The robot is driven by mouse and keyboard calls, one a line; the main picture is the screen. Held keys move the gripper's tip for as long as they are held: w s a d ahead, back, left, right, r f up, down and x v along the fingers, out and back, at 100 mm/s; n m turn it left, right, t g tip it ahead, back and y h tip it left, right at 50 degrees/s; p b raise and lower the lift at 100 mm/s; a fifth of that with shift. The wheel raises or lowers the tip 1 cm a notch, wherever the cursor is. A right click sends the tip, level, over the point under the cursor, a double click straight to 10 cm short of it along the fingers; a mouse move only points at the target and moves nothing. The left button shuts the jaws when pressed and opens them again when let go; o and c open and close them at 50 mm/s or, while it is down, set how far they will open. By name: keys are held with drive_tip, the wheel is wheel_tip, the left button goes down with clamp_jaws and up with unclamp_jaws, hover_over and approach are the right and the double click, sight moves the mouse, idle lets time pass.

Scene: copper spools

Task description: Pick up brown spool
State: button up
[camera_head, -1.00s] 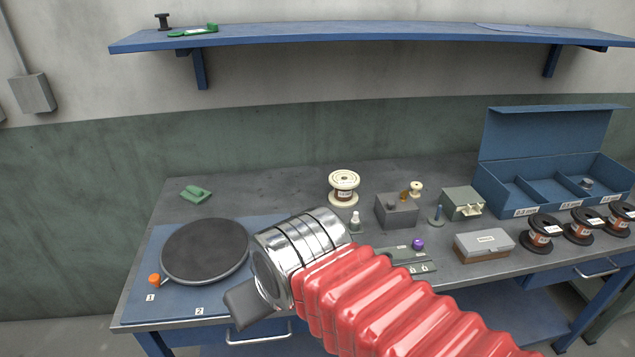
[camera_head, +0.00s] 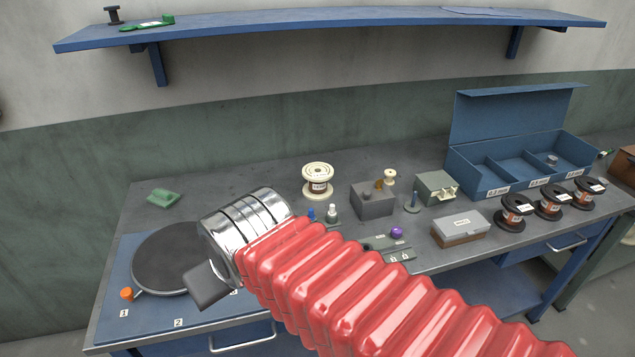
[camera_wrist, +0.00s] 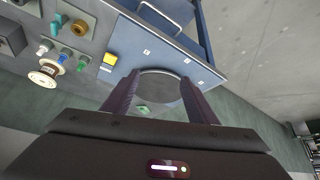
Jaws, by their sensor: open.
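Several spools have copper-brown windings, and I cannot tell which one the task names. A cream-flanged spool with a brown winding (camera_head: 318,181) stands at the back of the bench; it also shows in the wrist view (camera_wrist: 47,73). Three black-flanged spools with brown windings stand at the right: one (camera_head: 514,213), a second (camera_head: 551,201) and a third (camera_head: 588,192). My gripper (camera_wrist: 160,78) is open and empty, pointing over the bench near the dark round disc (camera_wrist: 160,88). It is apart from all the spools.
A blue divided box (camera_head: 500,178) with a raised lid stands behind the black spools. A shelf (camera_head: 330,20) hangs above. The bench's back left is mostly clear.

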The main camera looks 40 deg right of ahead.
drive_tip(key=o, duration=0.7)
drive_tip(key=w+d, duration=0.3)
drive_tip(key=d, duration=0.1)
drive_tip(key=w+d+m+t+h, duration=0.1)
drive_tip(key=w+d, duration=0.2)
drive_tip(key=w, duration=0.1)
drive_tip(key=w+d+m+h, duration=0.1)
drive_tip(key=w+d, duration=0.2)
drive_tip(key=d, duration=0.1)
drive_tip(key=shift+w+d+f+t, duration=0.2)
drive_tip(key=shift+d+f+t, duration=0.1)
drive_tip(key=shift+f+t, duration=0.1)
drive_tip(key=o, duration=0.5)
drive_tip(key=w+d, duration=0.1)
drive_tip(key=d, duration=0.2)
drive_tip(key=w+d+f+h, duration=0.1)
drive_tip(key=w+d, duration=0.1)
drive_tip(key=d, duration=0.2)
drive_tip(key=w+d+f+m+t+h, duration=0.1)
drive_tip(key=w+d, duration=0.1)
drive_tip(key=d, duration=0.1)
drive_tip(key=shift+w+d, duration=0.25)
drive_tip(key=shift+d, duration=0.05)
drive_tip(key=m+t+h, duration=0.2)
drive_tip(key=t, duration=0.2)
approach(322, 176)
drive_tip(key=shift+a, duration=0.15)
drive_tip(key=shift+x, duration=4.3)
